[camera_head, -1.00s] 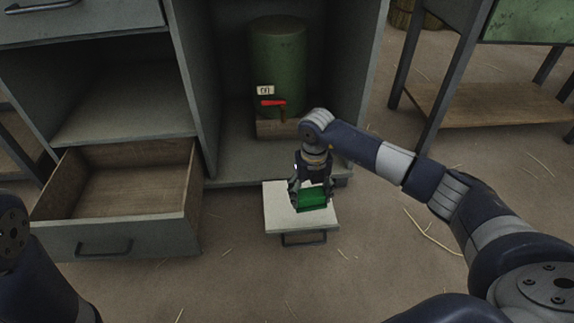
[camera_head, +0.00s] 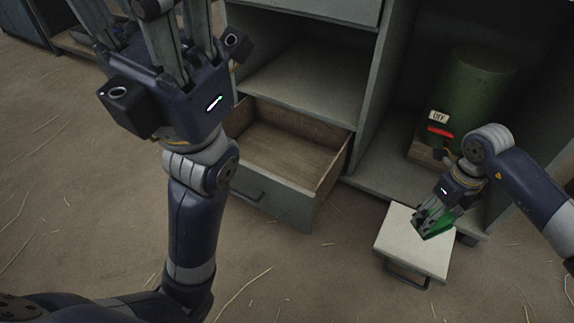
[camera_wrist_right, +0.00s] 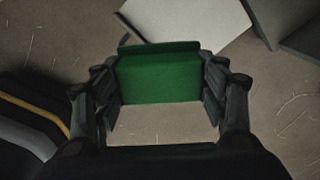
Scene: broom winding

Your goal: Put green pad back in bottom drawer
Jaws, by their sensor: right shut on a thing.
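The green pad (camera_head: 436,229) is in my right gripper (camera_head: 432,218), whose fingers are shut on it. In the right wrist view the pad (camera_wrist_right: 160,74) spans between the two fingers (camera_wrist_right: 162,95). In the head view the pad appears over a small pale-topped stool or box (camera_head: 405,238); whether it touches the top I cannot tell. The bottom drawer (camera_head: 285,190) of the grey cabinet is pulled out, and its visible inside is empty. My left gripper (camera_head: 165,30) is raised close to the head camera, left of the drawer; its fingertips are partly cut off by the top edge.
A green cylinder (camera_head: 475,90) with a red lever stands in the cabinet's right compartment. An open shelf (camera_head: 300,80) is above the drawer. The floor left of and in front of the drawer is clear apart from straw.

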